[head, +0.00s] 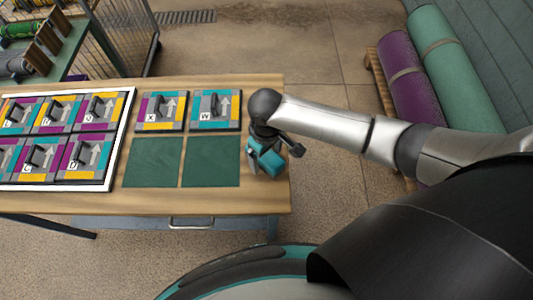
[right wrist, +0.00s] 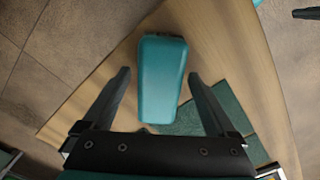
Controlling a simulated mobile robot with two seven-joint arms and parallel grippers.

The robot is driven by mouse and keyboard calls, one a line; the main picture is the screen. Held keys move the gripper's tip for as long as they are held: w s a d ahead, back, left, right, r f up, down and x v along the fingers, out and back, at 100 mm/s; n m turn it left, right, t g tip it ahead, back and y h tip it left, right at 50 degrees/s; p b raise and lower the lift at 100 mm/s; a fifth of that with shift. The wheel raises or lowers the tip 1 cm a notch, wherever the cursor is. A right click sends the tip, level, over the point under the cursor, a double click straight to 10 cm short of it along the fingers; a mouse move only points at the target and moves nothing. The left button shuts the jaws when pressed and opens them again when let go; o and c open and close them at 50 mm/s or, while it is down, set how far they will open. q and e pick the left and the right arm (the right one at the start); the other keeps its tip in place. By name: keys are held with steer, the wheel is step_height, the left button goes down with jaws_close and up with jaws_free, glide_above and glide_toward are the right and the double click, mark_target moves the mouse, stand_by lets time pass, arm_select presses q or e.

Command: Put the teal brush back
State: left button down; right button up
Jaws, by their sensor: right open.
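The teal brush (head: 266,162) is at the right end of the wooden table, just right of the dark green squares. In the right wrist view the brush (right wrist: 162,80) shows as a long teal block over the wood. My right gripper (head: 274,152) is above it at the table's right end. Its two fingers (right wrist: 159,76) are open, one on each side of the brush, with visible gaps between. The gripper partly hides the brush in the head view. My left gripper is not in view.
Two dark green squares (head: 210,162) lie bare on the table (head: 200,200). Tiles marked X (head: 152,127) and W (head: 207,125) lie behind them. A white-framed tray (head: 60,187) of patterned tiles is at left. Rolled rugs (head: 455,70) lie on the floor at right.

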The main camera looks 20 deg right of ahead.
mark_target(266, 155)
step_height(266, 155, up, 12)
steer(key=p, duration=0.3)
steer(key=shift+r, duration=0.2)
stand_by(0.6)
